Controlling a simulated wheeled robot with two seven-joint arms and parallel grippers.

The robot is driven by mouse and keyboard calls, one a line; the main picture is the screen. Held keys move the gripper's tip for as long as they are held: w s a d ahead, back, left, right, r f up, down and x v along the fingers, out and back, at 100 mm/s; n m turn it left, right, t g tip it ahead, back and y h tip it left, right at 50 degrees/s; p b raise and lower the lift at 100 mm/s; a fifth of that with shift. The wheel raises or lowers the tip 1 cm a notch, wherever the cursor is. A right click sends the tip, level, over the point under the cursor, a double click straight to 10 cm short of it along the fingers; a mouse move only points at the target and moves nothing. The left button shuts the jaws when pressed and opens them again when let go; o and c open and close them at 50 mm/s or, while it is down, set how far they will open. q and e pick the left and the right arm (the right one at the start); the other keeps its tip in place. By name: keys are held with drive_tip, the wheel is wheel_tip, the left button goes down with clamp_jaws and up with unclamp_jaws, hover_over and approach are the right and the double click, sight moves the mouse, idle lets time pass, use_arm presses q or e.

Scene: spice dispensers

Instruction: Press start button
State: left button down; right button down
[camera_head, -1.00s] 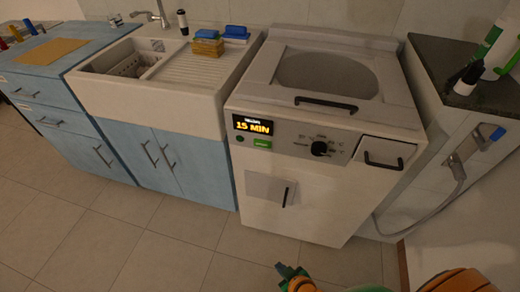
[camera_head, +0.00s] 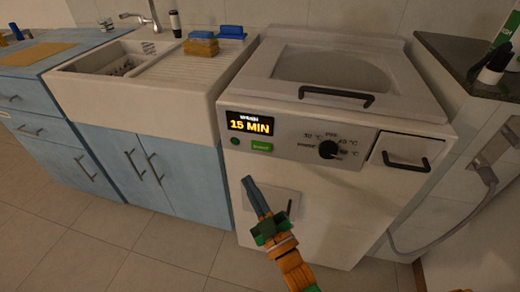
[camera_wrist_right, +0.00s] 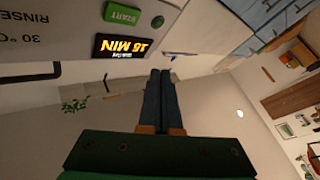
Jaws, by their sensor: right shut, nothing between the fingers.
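The washing machine (camera_head: 345,105) stands in front of me. Its green start button (camera_head: 262,146) sits on the front panel below the lit display (camera_head: 250,123) reading 15 MIN. In the right wrist view the start button (camera_wrist_right: 123,13) is at the top edge, upside down, beside the display (camera_wrist_right: 122,47). My right gripper (camera_head: 248,182) is shut and empty, its tips pointing up, just below and left of the start button in the head view. It appears apart from the button. In the wrist view its shut fingers (camera_wrist_right: 160,75) are centred. My left gripper is out of view.
A small round green light or button (camera_head: 235,141) is left of the start button. A dark knob (camera_head: 328,149) and a drawer handle (camera_head: 406,161) are to the right. A sink (camera_head: 190,95) with sponges is left. A dark counter (camera_head: 435,50) stands right.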

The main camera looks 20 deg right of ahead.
drive_tip(key=b, duration=0.3)
approach(254, 145)
drive_tip(key=w+a+r, duration=0.1)
drive_tip(key=w+a, duration=0.1)
drive_tip(key=w, duration=0.1)
drive_tip(key=shift+w+d+r, duration=0.3)
drive_tip(key=shift+w+r, duration=0.05)
drive_tip(key=shift+w, duration=0.3)
idle(1.4)
drive_tip(key=shift+w+d, duration=0.2)
drive_tip(key=shift+w, duration=0.15)
drive_tip(key=shift+w+d, duration=0.2)
drive_tip(key=shift+w, duration=0.1)
idle(0.6)
drive_tip(key=shift+s+a, duration=0.1)
drive_tip(key=shift+s, duration=0.05)
drive_tip(key=shift+s+a+p, duration=0.3)
drive_tip(key=shift+s, duration=0.2)
